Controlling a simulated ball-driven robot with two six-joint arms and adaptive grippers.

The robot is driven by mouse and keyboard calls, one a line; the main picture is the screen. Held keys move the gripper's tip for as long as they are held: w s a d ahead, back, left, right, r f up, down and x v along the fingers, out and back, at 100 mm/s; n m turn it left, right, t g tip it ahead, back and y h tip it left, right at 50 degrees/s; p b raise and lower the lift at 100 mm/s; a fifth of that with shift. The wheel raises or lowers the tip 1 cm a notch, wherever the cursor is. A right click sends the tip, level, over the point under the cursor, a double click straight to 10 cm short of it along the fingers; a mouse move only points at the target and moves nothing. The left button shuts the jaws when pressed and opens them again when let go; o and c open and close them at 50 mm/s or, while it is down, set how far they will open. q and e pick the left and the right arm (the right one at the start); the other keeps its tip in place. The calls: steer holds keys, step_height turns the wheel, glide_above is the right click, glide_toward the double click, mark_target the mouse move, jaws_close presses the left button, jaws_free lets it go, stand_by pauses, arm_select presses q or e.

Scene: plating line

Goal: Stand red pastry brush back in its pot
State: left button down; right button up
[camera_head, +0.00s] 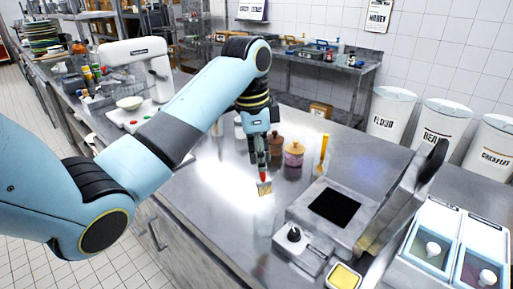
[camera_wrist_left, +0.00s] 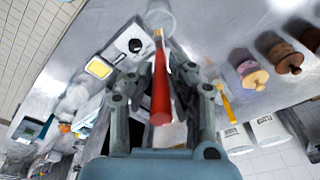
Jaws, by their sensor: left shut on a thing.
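The red pastry brush (camera_head: 264,176) hangs bristles down in my left gripper (camera_head: 260,160), over the steel counter. Its red handle (camera_wrist_left: 160,92) lies between the two fingers (camera_wrist_left: 160,100) in the left wrist view. A pale grey round thing (camera_wrist_left: 157,14) shows at the brush's far end there; I cannot tell whether it is the pot, or whether the bristles touch it. A yellow-handled tool (camera_head: 323,152) stands to the right of the brush; it also shows in the left wrist view (camera_wrist_left: 224,100). My right gripper is not in view.
Brown (camera_head: 275,145) and pink (camera_head: 294,154) lidded jars stand close behind the brush. A press with a raised lid (camera_head: 335,205) and a yellow-filled tray (camera_head: 344,276) are front right. A white machine (camera_head: 140,72) stands left.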

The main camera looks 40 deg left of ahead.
mark_target(260, 196)
arm_select(q)
steer(key=shift+s+f, duration=0.1)
steer(key=shift+f, duration=0.35)
step_height(260, 196, down, 4)
steer(key=shift+r, duration=0.15)
step_height(260, 196, down, 5)
steer(key=shift+r+b, duration=0.2)
steer(key=shift+b, duration=0.75)
steer(key=shift+f+b, duration=0.35)
steer(key=shift+f, duration=0.75)
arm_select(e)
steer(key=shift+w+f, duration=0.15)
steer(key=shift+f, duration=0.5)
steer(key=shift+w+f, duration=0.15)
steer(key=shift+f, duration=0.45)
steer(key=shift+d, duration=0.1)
arm_select(q)
steer(key=c, duration=1.2)
jaws_free()
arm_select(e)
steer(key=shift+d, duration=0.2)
arm_select(q)
steer(key=shift+o, duration=0.2)
step_height(260, 196, up, 12)
steer(key=s, duration=0.1)
steer(key=shift+a, duration=0.45)
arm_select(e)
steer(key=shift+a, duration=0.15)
